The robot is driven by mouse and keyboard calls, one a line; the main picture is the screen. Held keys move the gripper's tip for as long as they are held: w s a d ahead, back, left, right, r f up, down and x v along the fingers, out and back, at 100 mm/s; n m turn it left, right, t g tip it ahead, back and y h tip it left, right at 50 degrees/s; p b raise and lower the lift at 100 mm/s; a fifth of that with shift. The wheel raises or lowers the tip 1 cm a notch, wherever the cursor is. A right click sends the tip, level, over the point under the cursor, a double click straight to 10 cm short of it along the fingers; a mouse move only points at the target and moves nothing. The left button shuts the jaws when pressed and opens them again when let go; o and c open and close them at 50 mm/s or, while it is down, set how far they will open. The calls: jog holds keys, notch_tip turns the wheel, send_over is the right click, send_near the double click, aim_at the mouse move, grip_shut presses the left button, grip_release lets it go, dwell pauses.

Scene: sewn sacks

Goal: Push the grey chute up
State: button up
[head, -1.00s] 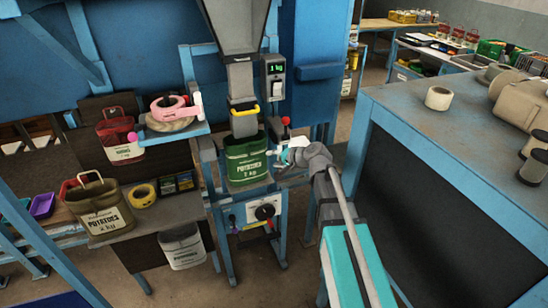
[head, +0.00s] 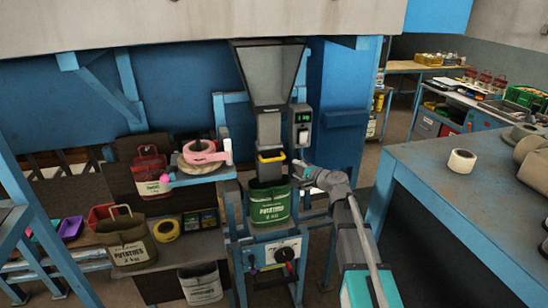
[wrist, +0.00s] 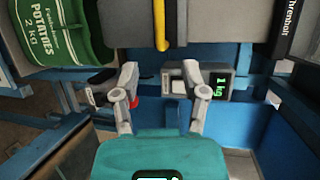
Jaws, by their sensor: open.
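The grey chute (head: 269,128) hangs upright under a hopper, with a yellow bar (head: 270,157) across its lower part. Its lower end is just above the green potato sack (head: 270,203). My gripper (head: 303,172) is right of the chute's lower end, at about the height of the sack's top. In the wrist view my gripper (wrist: 160,72) is open and empty, its fingers spread. The grey chute (wrist: 215,22) with its yellow bar (wrist: 161,22) lies just beyond the fingertips, and I see no contact. The green sack (wrist: 55,32) is at upper left.
A scale display (head: 303,117) is right of the chute and reads 1 kg in the wrist view (wrist: 218,87). A side shelf (head: 205,178) with pink and tan rolls is at left. A grey-topped bench (head: 450,200) is close on the right.

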aim_at(275, 160)
jog(key=shift+w+f, duration=0.1)
dwell(0.3)
jog(key=b+x, duration=0.2)
jog(key=x, duration=1.1)
jog(key=shift+w+a+f+b, duration=0.1)
jog(key=shift+w+a+b, duration=0.15)
jog(key=shift+b, duration=0.15)
grip_shut()
